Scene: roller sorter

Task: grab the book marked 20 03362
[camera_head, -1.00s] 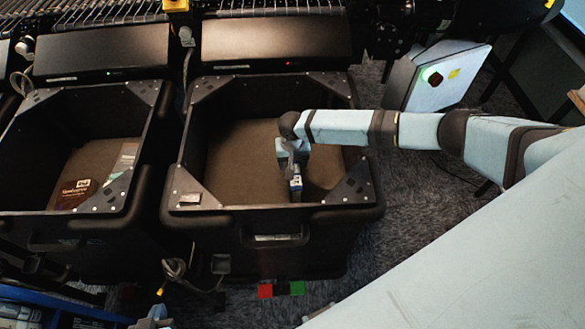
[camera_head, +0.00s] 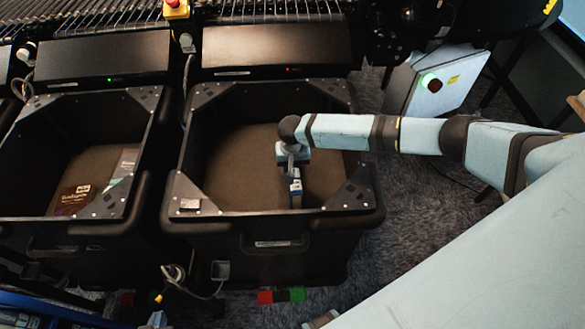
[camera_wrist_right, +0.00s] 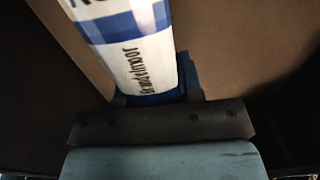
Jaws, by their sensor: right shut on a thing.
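A book with a blue and white spine (camera_head: 295,188) is in the right-hand black bin (camera_head: 272,223), near its front wall. The right wrist view shows its spine (camera_wrist_right: 135,55) close up, with part of a name printed on it. The number 20 03362 cannot be read. My right gripper (camera_head: 294,170) reaches down into this bin and is shut on the book; its fingertips are largely hidden. A small pale-blue part of my left gripper (camera_head: 157,319) shows at the bottom edge, and its jaws cannot be made out.
The left-hand bin (camera_head: 75,228) holds a dark brown book (camera_head: 72,198) and a paler one (camera_head: 127,162). Rollers (camera_head: 262,12) run behind the bins. A grey box with a green light (camera_head: 432,85) stands at the right. Red and green blocks (camera_head: 281,296) lie in front.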

